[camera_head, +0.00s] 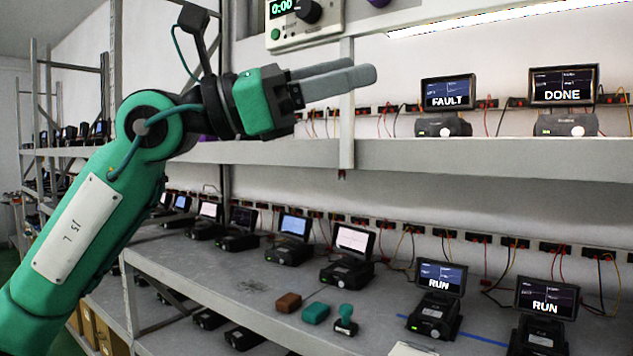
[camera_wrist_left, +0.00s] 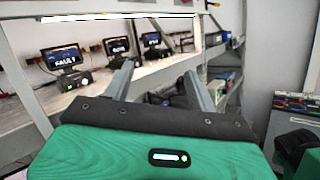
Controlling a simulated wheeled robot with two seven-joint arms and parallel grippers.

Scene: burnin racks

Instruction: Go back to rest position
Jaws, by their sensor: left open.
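My left gripper (camera_head: 338,79) is raised at upper middle in the head view, in front of the upper shelf. Its grey fingers point right and hold nothing. In the left wrist view the two fingers (camera_wrist_left: 158,82) are spread apart with empty space between them. My green left arm comes in from the lower left, bent at the elbow. My right gripper is not in view.
The upper shelf (camera_head: 480,155) bears devices with FAULT (camera_head: 447,92) and DONE (camera_head: 562,85) screens. The lower shelf (camera_head: 235,285) holds several devices, two reading RUN (camera_head: 440,277), plus a brown block (camera_head: 288,302), a teal block (camera_head: 316,313) and a teal-handled stamp (camera_head: 345,320). A timer box (camera_head: 305,20) is above.

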